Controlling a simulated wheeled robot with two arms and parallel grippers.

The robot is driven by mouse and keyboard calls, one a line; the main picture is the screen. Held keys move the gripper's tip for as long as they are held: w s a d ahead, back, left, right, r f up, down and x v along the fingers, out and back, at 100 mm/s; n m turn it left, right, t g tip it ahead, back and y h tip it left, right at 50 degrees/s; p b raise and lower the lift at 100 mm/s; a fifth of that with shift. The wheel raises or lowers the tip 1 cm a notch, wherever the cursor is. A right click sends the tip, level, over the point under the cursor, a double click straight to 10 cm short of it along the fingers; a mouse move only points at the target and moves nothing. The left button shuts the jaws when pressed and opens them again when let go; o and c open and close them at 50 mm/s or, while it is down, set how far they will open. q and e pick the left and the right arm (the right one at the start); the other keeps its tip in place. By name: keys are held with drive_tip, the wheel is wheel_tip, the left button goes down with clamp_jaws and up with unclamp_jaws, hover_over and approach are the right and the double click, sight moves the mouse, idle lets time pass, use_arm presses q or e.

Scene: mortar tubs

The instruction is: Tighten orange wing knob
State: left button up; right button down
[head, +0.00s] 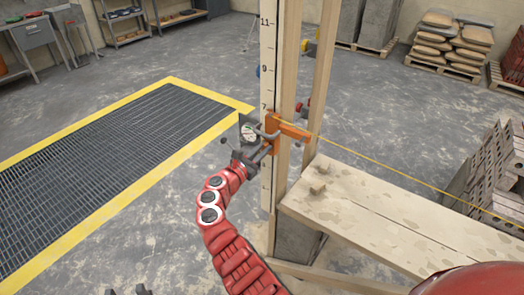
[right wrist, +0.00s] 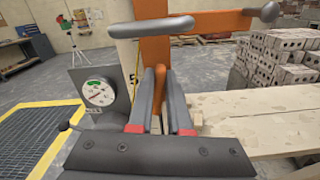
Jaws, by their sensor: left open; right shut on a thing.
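The orange wing knob (right wrist: 159,76) shows in the right wrist view as a narrow orange piece between the two grey fingers of my right gripper (right wrist: 160,104). My right gripper is shut on it, below the orange clamp arm. In the head view, my right gripper (head: 262,154) is at the orange clamp (head: 291,130) on the upright post; the knob is hard to make out there. A grey bar (right wrist: 150,28) crosses above the fingers in the wrist view. My left gripper (head: 130,291) shows only its dark fingertips at the bottom edge, open and apart from the clamp.
A dial gauge (right wrist: 98,92) sits left of the fingers. The numbered staff (head: 267,60) stands beside the wooden post. A yellow string (head: 390,172) runs right from the clamp, above wooden planks (head: 385,222). A yellow-edged floor grate (head: 100,165) lies left; bricks (head: 495,170) stand right.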

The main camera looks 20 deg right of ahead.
drive_tip(key=m+b, duration=0.5)
drive_tip(key=b, duration=0.1)
drive_tip(key=m+b, duration=0.5)
drive_tip(key=s+f+m+b, duration=0.1)
drive_tip(key=m+b, duration=0.5)
drive_tip(key=shift+d+f+b, duration=0.1)
drive_tip(key=shift+d+b, duration=0.25)
drive_tip(key=shift+d, duration=0.05)
drive_tip(key=c, duration=0.9)
unclamp_jaws()
drive_tip(key=shift+o, duration=0.2)
drive_tip(key=shift+a+f, duration=0.1)
drive_tip(key=shift+f, duration=0.1)
